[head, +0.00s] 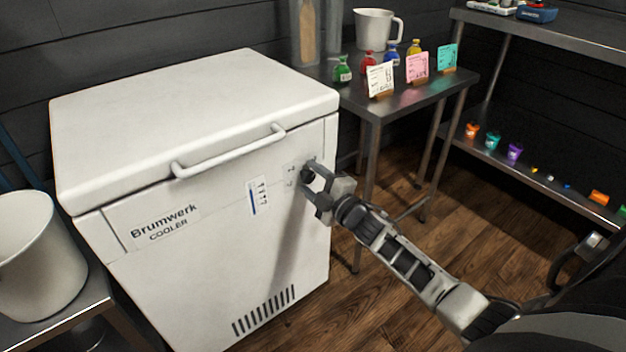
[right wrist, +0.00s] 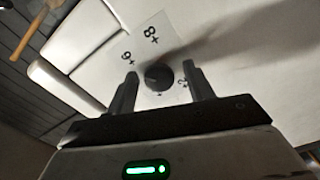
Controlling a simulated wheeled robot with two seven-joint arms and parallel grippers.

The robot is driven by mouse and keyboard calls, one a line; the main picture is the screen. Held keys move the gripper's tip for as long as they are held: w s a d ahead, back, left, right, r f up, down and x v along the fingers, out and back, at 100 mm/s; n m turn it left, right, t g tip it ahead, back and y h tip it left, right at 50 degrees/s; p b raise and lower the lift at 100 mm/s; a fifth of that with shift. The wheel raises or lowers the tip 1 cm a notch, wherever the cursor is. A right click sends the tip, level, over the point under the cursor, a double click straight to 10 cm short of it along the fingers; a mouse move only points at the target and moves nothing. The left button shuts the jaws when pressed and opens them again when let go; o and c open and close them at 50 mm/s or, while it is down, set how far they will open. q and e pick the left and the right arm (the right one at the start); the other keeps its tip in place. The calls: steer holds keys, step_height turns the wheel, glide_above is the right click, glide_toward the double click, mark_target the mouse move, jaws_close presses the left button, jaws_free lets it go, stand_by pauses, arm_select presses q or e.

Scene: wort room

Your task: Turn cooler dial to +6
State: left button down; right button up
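The white cooler (head: 215,215) stands at the left in the head view, its lid down. Its dark round dial (head: 306,174) is on the upper right of the front, partly hidden by my right gripper (head: 311,178). In the right wrist view the dial (right wrist: 158,76) sits between the two spread fingers of my right gripper (right wrist: 162,88), with visible gaps on both sides. Around it I read +6 (right wrist: 126,57) and +8 (right wrist: 152,34); a 2 shows near the right finger, and another mark below the dial is hard to read. The dial's pointer is not clear. My left gripper is not visible.
A thermometer-like strip (head: 257,196) is on the cooler front, below the lid handle (head: 230,150). A metal table (head: 400,98) with bottles, cards and a white jug (head: 374,29) stands right behind. A white bucket (head: 38,255) stands at the left. Wooden floor is free at centre right.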

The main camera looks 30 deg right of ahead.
arm_select(q)
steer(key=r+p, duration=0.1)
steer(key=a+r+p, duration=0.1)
steer(key=p, duration=0.1)
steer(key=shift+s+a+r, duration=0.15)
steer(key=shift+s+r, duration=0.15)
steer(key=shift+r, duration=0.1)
arm_select(e)
steer(key=s+d, duration=0.1)
steer(key=s, duration=1.5)
steer(key=shift+w+d, duration=0.1)
